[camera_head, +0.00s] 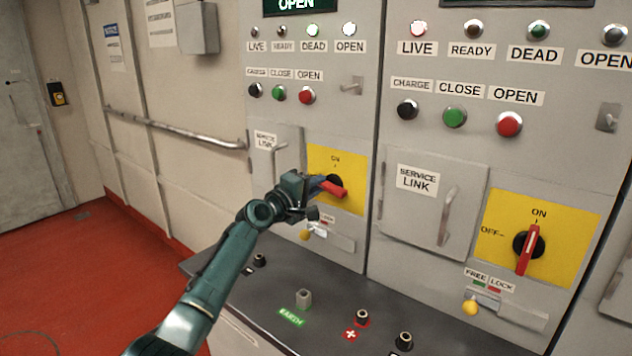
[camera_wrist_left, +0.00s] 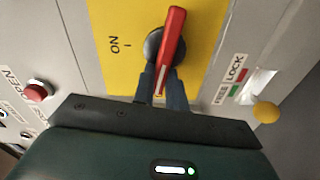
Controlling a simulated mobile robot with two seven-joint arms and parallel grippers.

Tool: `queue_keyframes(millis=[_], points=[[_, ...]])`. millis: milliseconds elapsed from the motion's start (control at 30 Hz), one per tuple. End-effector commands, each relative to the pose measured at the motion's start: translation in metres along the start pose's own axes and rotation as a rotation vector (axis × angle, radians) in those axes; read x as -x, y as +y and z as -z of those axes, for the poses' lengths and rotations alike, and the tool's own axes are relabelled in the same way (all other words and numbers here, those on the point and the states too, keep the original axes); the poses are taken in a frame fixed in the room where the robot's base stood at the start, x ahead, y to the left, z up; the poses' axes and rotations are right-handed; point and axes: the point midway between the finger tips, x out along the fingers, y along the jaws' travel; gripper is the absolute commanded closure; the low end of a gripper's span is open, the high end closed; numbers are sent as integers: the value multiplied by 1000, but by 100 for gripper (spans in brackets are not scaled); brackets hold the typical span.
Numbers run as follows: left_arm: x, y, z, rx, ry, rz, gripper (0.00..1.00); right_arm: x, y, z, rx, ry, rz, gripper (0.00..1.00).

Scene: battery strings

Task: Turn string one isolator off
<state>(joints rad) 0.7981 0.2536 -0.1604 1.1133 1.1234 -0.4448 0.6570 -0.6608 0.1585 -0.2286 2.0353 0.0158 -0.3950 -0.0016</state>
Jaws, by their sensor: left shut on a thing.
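The left panel's isolator has a red handle (camera_head: 333,189) on a black hub, on a yellow plate (camera_head: 351,161) marked ON at the top. The handle lies nearly level, across the ON direction. The left wrist view also shows the red handle (camera_wrist_left: 174,35) and the ON mark. My left gripper (camera_head: 314,186) is shut on the handle's near end, with its fingers (camera_wrist_left: 163,85) around the white-striped end. The gripper hides the plate's left side, so no OFF mark shows there. My right gripper is not in view.
The right panel has another isolator with an upright red handle (camera_head: 528,250). Below the left isolator are a FREE/LOCK slide and yellow knob (camera_head: 306,234). A service link door handle (camera_head: 276,165) stands close to my gripper. A dark ledge (camera_head: 260,290) with terminals juts out below.

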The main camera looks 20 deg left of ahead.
Motion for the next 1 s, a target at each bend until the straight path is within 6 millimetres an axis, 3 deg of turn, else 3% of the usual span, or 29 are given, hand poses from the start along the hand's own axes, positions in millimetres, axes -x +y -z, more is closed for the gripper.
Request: queue_keyframes(millis=[333, 867, 900, 1000], points=[[0, -4, 0, 141, 0, 1, 100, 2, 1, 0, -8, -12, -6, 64], [0, -5, -1, 169, -1, 1, 100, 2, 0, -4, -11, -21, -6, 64], [0, -5, -1, 168, -1, 1, 86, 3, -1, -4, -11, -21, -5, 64], [0, -5, -1, 168, -1, 1, 77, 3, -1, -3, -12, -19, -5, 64]])
